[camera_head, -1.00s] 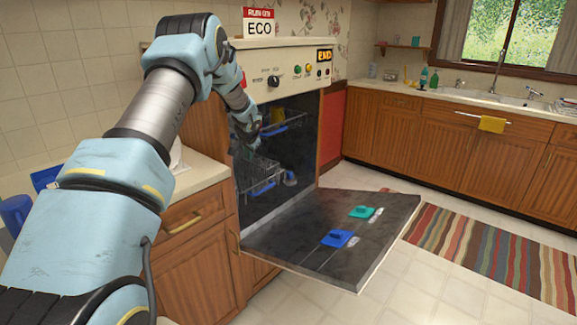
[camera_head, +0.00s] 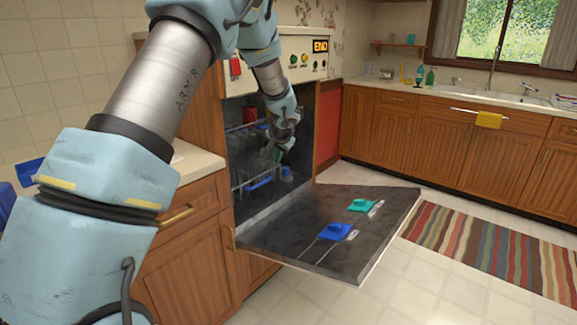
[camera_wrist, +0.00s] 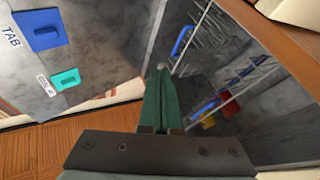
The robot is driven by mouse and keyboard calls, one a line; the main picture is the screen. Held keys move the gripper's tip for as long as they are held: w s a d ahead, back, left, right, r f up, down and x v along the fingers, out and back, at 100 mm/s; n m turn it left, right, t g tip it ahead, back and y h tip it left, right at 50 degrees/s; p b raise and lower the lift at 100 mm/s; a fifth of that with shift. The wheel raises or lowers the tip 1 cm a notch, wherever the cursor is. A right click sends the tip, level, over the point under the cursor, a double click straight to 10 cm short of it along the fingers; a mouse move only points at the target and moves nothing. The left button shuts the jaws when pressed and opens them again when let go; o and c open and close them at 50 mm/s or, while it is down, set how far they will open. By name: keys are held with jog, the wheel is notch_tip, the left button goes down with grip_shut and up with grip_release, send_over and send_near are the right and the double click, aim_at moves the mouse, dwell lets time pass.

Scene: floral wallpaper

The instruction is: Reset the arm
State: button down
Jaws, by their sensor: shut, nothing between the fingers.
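My gripper (camera_head: 278,152) is at the dishwasher's opening, in front of the racks, with its fingers pointing down. In the wrist view my gripper (camera_wrist: 160,85) shows its green fingers together with nothing between them. My arm reaches in from the left of the head view and bends down at the dishwasher.
The dishwasher door (camera_head: 290,235) lies open and low, with a blue lid (camera_head: 335,231) and a teal lid (camera_head: 361,205) on its inner face. A wire rack (camera_wrist: 205,60) stands inside. A striped rug (camera_head: 485,255) lies on the floor to the right.

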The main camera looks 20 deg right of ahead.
jog(key=s+d, duration=0.2)
jog(key=s, duration=0.2)
jog(key=s+a+r+n+g+y, duration=0.1)
jog(key=s+a+n, duration=0.15)
jog(key=a, duration=0.95)
jog(key=s+a+r+n+g+y, duration=0.15)
jog(key=s+a, duration=0.25)
jog(key=a, duration=0.7)
jog(key=s+a+n+g+h, duration=0.1)
jog(key=s+a+n+g, duration=0.2)
jog(key=s+a, duration=1)
jog(key=s+n, duration=0.2)
jog(key=s, duration=0.2)
jog(key=shift+a+n, duration=0.3)
jog(key=shift+n, duration=0.1)
jog(key=shift+h, duration=0.25)
